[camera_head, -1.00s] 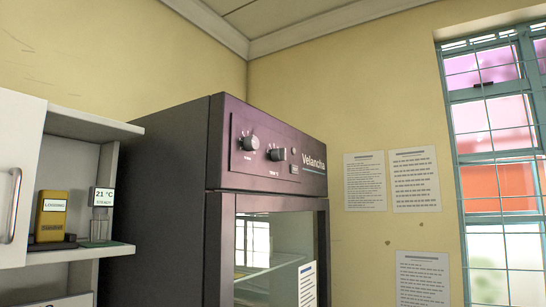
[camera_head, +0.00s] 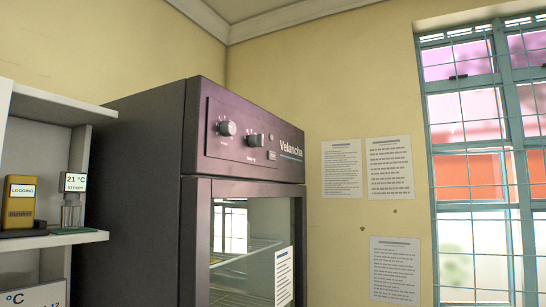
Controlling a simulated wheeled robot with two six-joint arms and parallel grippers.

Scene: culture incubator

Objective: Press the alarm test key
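The incubator (camera_head: 140,190) is a dark cabinet labelled Velancha in the middle of the head view. Its upper control panel (camera_head: 240,135) carries two round knobs, the left knob (camera_head: 227,128) and the right knob (camera_head: 254,140). A small round element (camera_head: 271,138) sits to the right of the knobs, with a small rectangular key (camera_head: 271,155) below it. The lettering on these is too small to read, so I cannot tell which is the alarm test key. Neither of my grippers is in view.
The incubator's glass door (camera_head: 243,250) is below the panel and looks shut. A white shelf (camera_head: 60,238) on the left holds a yellow logger (camera_head: 19,200) and a 21 °C display (camera_head: 75,183). Paper notices (camera_head: 342,170) hang on the wall beside a barred window (camera_head: 480,160).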

